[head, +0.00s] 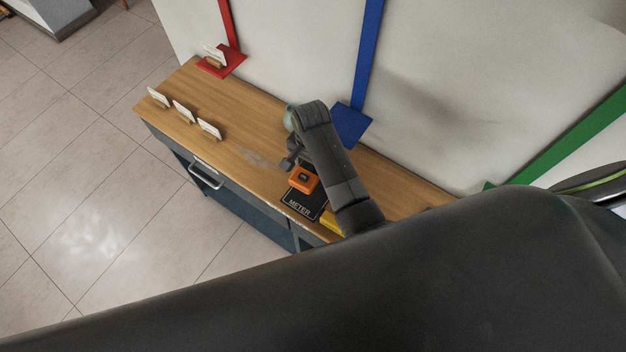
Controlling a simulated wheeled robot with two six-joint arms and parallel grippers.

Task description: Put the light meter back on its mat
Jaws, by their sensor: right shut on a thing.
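The light meter is an orange block with a dark top (304,178). It is at the upper end of the black mat labelled METER (297,206), over or on it; I cannot tell whether it touches the mat. My right gripper (293,164) is at the upper left side of the orange meter and is shut on it. The forearm hides part of the gripper and the right side of the mat. My left gripper is not in view.
The wooden bench top (235,110) bears several white cards in stands (183,111) at its far left. A red pad (222,64) and a blue pad (352,124) lie along the wall. A yellow thing (331,223) is beside the mat, partly hidden. The bench middle is clear.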

